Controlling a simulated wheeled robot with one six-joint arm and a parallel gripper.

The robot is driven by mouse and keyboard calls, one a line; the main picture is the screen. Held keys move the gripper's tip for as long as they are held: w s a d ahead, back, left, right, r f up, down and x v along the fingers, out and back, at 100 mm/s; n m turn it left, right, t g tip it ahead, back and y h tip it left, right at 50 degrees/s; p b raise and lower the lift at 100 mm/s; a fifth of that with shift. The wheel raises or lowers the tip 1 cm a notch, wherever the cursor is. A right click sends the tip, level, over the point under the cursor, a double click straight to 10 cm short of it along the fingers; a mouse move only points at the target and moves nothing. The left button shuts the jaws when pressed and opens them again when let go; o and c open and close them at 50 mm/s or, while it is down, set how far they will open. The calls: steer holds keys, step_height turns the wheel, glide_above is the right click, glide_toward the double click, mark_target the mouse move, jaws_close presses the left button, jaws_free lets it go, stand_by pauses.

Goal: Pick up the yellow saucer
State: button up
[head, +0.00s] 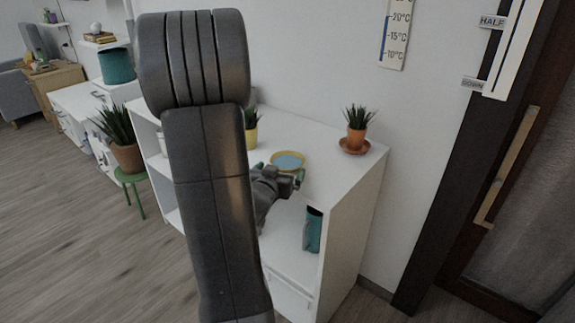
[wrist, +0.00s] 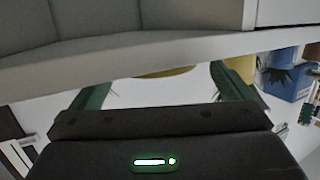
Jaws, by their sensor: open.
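The yellow saucer (head: 288,153) lies on the white desk top in the head view, with a yellow rim and a blue-grey middle. My gripper (head: 281,174) is at the near side of the saucer, close to the desk's front edge. I cannot tell whether it touches the saucer. In the wrist view my gripper (wrist: 165,84) has its two green fingers spread wide with nothing held between them. A yellow strip, apparently the saucer (wrist: 165,72), shows beyond the fingers, mostly cut off by a pale edge.
A plant in an orange pot (head: 356,136) stands on a brown saucer (head: 354,146) at the desk's right. A yellow pot (head: 251,138) stands behind my arm, partly hidden. A teal object (head: 313,230) sits on the lower shelf. My arm hides the desk's left part.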

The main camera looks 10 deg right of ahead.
mark_target(291, 156)
steer(key=x, duration=0.5)
steer(key=shift+d+r, duration=0.2)
steer(key=shift+r, duration=0.2)
steer(key=shift+s, duration=0.1)
steer(key=c, duration=0.8)
